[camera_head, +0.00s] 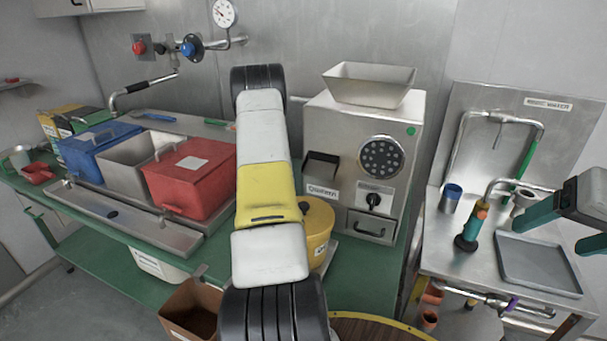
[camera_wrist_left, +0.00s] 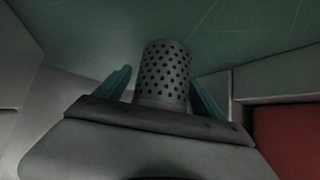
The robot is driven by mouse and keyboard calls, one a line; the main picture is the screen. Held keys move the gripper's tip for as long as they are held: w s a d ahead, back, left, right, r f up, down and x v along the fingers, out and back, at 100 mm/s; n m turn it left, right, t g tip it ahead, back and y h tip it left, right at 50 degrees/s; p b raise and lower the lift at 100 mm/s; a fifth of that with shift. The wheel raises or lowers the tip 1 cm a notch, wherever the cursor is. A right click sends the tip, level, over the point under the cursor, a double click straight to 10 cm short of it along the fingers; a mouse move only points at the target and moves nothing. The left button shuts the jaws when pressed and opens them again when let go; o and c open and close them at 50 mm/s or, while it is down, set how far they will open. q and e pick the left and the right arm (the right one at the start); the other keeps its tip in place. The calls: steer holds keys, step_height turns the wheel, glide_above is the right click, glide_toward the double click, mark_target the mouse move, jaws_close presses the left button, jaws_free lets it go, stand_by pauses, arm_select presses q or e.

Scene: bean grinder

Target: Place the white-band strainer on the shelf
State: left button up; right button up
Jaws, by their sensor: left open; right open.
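In the left wrist view, a grey perforated strainer (camera_wrist_left: 165,75) stands between the two teal fingers of my left gripper (camera_wrist_left: 160,82). The fingers are open, one on each side of it, with a gap visible at the left. A paler band shows low on the strainer; its colour is hard to tell in the dim light. My left gripper cannot be made out in the head view. My right gripper (camera_head: 548,237) is open and empty at the right edge, over the right bench. A small wall shelf (camera_head: 10,83) shows at far left; I cannot tell if it is the task's shelf.
The grinder (camera_head: 350,140) stands behind my central arm. The right bench holds a grey tray (camera_head: 540,265), a tamper-like tool (camera_head: 472,232) and a blue-rimmed cup (camera_head: 450,199).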

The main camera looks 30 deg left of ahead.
arm_select(q)
steer(key=shift+r, duration=0.1)
jaws_close()
stand_by(0.3)
